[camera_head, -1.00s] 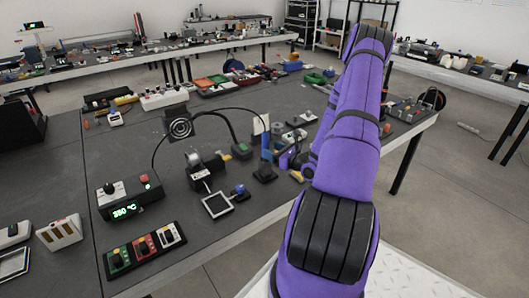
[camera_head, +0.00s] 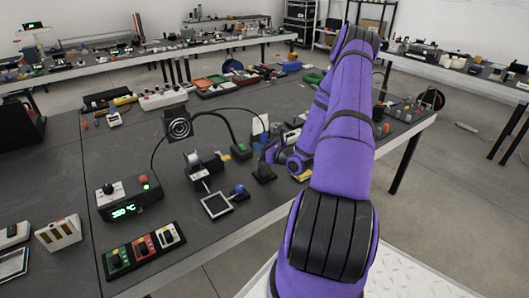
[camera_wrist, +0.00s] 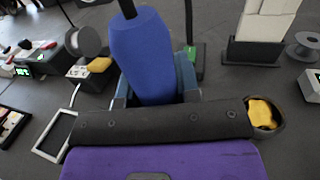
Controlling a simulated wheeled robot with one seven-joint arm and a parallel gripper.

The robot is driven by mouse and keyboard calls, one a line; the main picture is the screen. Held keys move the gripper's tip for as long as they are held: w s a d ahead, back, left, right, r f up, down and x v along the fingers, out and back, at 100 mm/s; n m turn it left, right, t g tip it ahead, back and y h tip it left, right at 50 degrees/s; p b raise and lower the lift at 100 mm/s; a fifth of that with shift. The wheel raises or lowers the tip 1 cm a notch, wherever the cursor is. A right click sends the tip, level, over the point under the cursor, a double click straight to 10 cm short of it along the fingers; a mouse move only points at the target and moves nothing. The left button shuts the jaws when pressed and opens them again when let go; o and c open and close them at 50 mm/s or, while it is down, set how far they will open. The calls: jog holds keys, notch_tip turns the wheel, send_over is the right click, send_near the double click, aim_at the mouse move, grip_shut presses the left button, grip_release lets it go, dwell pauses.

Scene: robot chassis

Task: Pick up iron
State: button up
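The iron is a blue-handled soldering iron (camera_wrist: 145,55) with a black cord at its top end, seen large in the wrist view. In the head view it stands upright in a small black stand (camera_head: 264,173) near the table's front edge, mostly covered by my gripper (camera_head: 271,152). My gripper also shows in the wrist view (camera_wrist: 155,92), its blue-grey fingers on either side of the handle. The fingers look apart, with a dark gap on the right. The handle's lower end is hidden behind the gripper body.
A solder reel holder (camera_head: 200,168) and a white-framed pad (camera_head: 216,205) are just left of the iron. A control box with a green display (camera_head: 128,200) stands farther left. A black hose arm (camera_head: 225,125) curves behind. Boxes and small parts crowd the right.

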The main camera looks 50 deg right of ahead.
dwell(0.3)
notch_tip(320, 180, up, 10)
dwell(0.8)
jog(key=shift+r, duration=0.15)
dwell(0.5)
